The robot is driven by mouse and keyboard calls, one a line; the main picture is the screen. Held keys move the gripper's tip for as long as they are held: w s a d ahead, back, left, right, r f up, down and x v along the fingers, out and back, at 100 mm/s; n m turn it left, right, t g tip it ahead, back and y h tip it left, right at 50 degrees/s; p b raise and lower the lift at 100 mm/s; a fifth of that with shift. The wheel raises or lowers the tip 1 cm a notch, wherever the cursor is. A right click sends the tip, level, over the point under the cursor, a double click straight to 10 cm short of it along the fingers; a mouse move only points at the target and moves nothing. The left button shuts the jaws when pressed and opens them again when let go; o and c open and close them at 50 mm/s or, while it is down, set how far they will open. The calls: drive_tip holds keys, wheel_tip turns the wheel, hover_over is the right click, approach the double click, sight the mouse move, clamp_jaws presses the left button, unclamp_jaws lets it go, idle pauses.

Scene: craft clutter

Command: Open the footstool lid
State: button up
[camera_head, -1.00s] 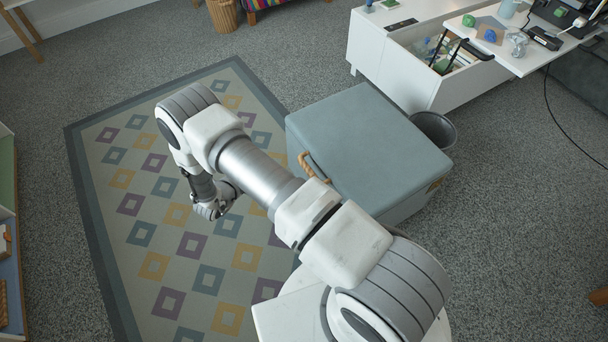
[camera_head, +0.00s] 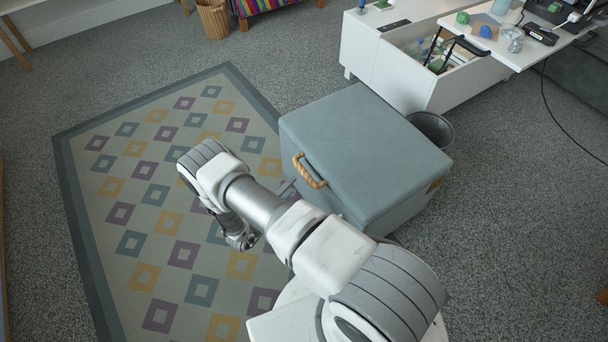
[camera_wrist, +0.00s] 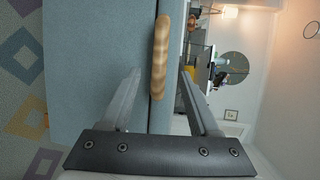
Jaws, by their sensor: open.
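The footstool (camera_head: 360,150) is a blue-grey padded box, and its lid (camera_head: 350,125) lies shut on top. In the wrist view the handle (camera_wrist: 160,58) runs along the seam between lid and body. My gripper (camera_wrist: 161,74) is open, with one finger on each side of the handle in that picture. The handle shows ahead of the fingers, and I see no contact. In the head view my arm hides most of the gripper; a grey finger-like tip shows just left of the handle.
A patterned rug (camera_head: 130,220) lies flat to the left of the footstool. A dark bin (camera_head: 434,128) stands close behind its right corner. A white desk unit (camera_head: 420,75) with an open drawer is at the back right. Carpet to the right is clear.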

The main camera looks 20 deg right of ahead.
sight(302, 175)
drive_tip(key=b+x, duration=0.2)
drive_tip(key=x, duration=0.7)
drive_tip(key=shift+d, duration=0.15)
clamp_jaws()
idle(1.1)
